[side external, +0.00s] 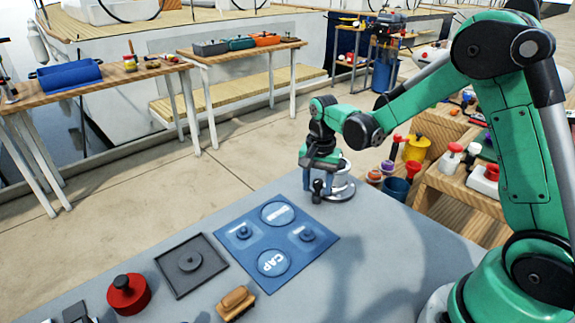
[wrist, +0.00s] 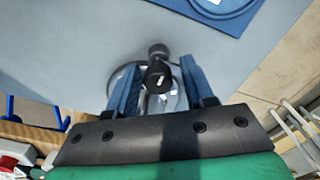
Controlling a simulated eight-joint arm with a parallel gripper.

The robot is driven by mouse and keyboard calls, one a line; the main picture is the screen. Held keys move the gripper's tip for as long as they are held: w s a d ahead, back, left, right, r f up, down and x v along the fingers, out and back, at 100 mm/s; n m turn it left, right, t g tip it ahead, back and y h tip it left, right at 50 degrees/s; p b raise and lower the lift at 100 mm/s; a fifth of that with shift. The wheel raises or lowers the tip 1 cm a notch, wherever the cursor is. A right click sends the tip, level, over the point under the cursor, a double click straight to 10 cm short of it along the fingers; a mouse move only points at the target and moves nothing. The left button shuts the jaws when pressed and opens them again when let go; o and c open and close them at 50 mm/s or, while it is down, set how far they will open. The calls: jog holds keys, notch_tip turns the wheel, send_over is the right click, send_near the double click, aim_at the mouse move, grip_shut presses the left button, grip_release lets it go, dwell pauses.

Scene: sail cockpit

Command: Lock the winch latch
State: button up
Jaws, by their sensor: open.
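The winch (side external: 341,187) is a silver-white round drum near the far right edge of the grey table. A black latch handle with a knob (side external: 317,198) sticks out at its left side. My gripper (side external: 318,186) is down at the winch, pointing downward. In the wrist view my gripper (wrist: 161,66) is open, with one blue finger on each side of the black latch (wrist: 159,75). I cannot tell whether either finger touches it. The silver winch (wrist: 172,102) shows partly below and between the fingers; the gripper body hides the rest.
A blue mat (side external: 240,262) with round outlines and a small blue knob piece (side external: 307,235) lies left of the winch. A dark square tray (side external: 205,281), a red knobbed weight (side external: 128,293) and a tan block (side external: 235,303) sit nearer. A wooden shelf (side external: 433,182) with cups stands beyond the table's right edge.

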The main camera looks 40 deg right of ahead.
jog(key=shift+f, duration=0.2)
jog(key=shift+s+d, duration=0.1)
grip_shut()
jog(key=m, duration=0.4)
jog(key=shift+m, duration=0.3)
